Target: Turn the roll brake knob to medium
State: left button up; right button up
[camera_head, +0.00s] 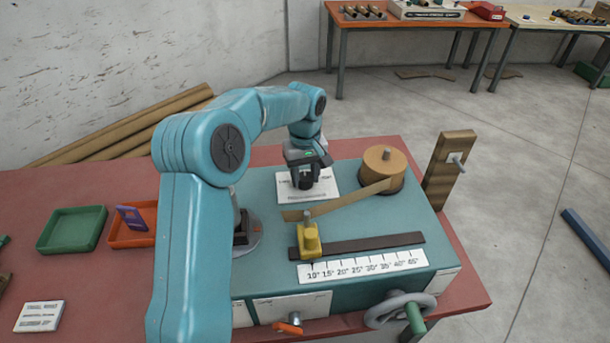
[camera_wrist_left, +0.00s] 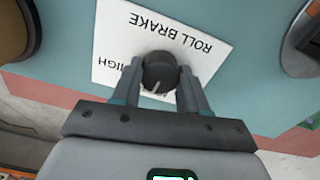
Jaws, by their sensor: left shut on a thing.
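The roll brake knob (camera_wrist_left: 159,72) is dark and round with a light pointer line, seen in the left wrist view. It stands on a white label plate (camera_wrist_left: 125,45) with "ROLL BRAKE" and "HIGH" readable upside down; the rest of the lettering is covered. My left gripper (camera_wrist_left: 160,88) has its two fingers closed on the knob's sides. In the head view, my left gripper (camera_head: 306,180) points down over the label plate (camera_head: 326,190), and the knob is hidden beneath it. The pointer line slants toward my gripper's palm. My right gripper is not seen.
A handwheel (camera_head: 399,309) is at the front. Green (camera_head: 72,249) and orange (camera_head: 130,239) trays stand left.

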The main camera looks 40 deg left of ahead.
aim_at(304, 176)
pick_arm(q)
jog(key=shift+w+a+r+n, duration=0.15)
jog(key=shift+r+n, duration=0.1)
jog(key=shift+n, duration=0.25)
jog(key=o, duration=1.1)
jog(key=shift+c, duration=0.2)
jog(key=shift+f, duration=0.1)
notch_tip(304, 176, up, 16)
jog(key=p, duration=0.1)
jog(key=shift+r, duration=0.2)
jog(key=shift+s, duration=0.2)
